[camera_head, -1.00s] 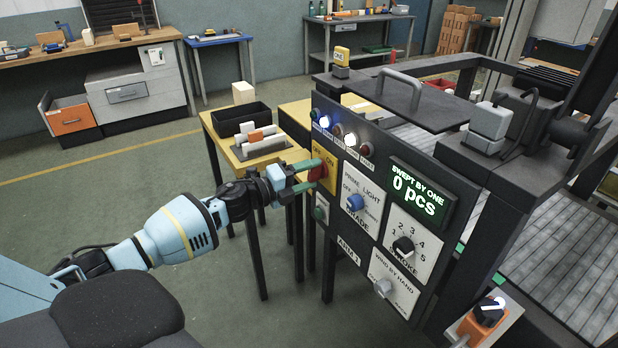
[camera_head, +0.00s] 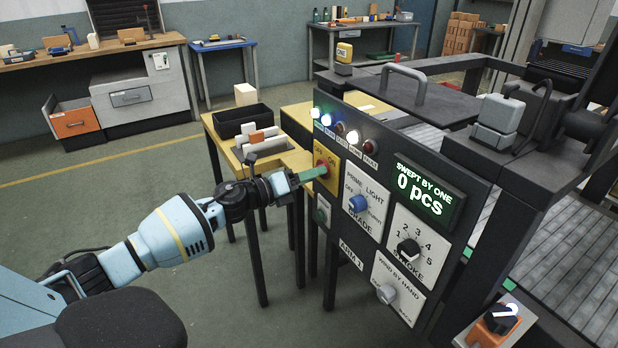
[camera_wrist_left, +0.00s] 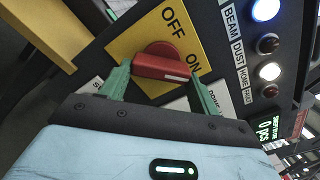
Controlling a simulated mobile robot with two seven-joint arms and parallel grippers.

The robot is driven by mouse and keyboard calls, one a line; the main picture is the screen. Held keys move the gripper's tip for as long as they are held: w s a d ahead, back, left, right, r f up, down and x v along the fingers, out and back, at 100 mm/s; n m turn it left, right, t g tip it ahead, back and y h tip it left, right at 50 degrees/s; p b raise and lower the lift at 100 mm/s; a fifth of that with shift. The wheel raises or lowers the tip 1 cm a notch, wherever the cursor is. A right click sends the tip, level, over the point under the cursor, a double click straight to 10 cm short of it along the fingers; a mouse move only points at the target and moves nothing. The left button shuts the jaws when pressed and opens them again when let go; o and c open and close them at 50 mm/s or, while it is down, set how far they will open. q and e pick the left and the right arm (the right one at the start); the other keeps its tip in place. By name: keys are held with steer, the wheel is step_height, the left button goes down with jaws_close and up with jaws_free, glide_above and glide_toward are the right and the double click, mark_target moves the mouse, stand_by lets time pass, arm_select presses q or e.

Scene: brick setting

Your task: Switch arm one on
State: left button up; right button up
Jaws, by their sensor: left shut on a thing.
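The red rotary switch (camera_wrist_left: 160,66) sits on a yellow plate (camera_wrist_left: 122,45) marked OFF and ON, on the dark control panel (camera_head: 330,240). My left gripper (camera_wrist_left: 162,80) is shut on the red switch, with a green finger on either side of it. The white mark on the switch lies at its end near the ON label. In the head view the switch (camera_head: 322,171) is partly hidden by the fingers of my left gripper (camera_head: 312,174). The leftmost indicator lamp (camera_head: 315,112) above it is lit. My right gripper is not in view.
The display (camera_head: 428,193) reads 0 pcs. A yellow table (camera_head: 228,152) with a black bin (camera_head: 240,122) stands behind my arm.

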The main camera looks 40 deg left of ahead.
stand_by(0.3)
arm_select(q)
steer(key=o, duration=1)
steer(key=shift+b+v, duration=0.55)
steer(key=shift+v, duration=3.35)
